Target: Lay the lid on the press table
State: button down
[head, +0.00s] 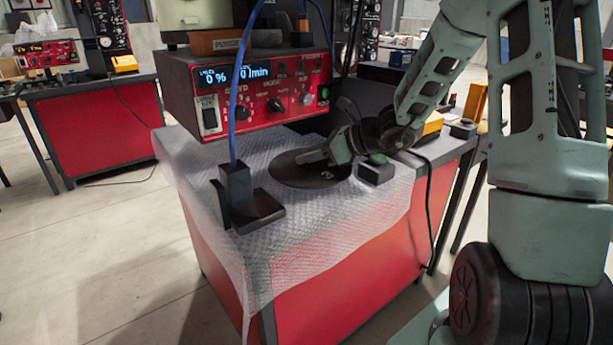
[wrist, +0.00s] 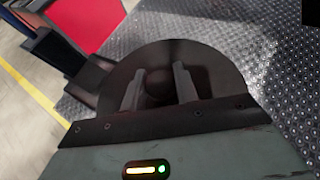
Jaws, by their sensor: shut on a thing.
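The lid (head: 291,170) is a dark round disc, low over the bubble-wrap-covered top of the red press table (head: 345,262). I cannot tell whether it touches the table or hangs just above it. My gripper (head: 312,156) is shut on the lid near its middle. In the wrist view, the two fingers (wrist: 159,88) stand on either side of the round knob at the centre of the lid (wrist: 205,65). The near part of the lid is hidden behind my gripper in that view.
A red control box (head: 262,100) with knobs overhangs the back of the table. A dark bracket with a blue cable (head: 236,188) stands left of the lid, and a small dark box (head: 376,172) sits close on its right. The table's front part is clear.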

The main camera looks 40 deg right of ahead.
aim_at(319, 168)
notch_tip(319, 168, down, 4)
jog(key=shift+f+b, duration=0.15)
jog(key=shift+b, duration=0.35)
jog(key=c, duration=1.1)
grip_release()
jog(key=shift+o, duration=0.2)
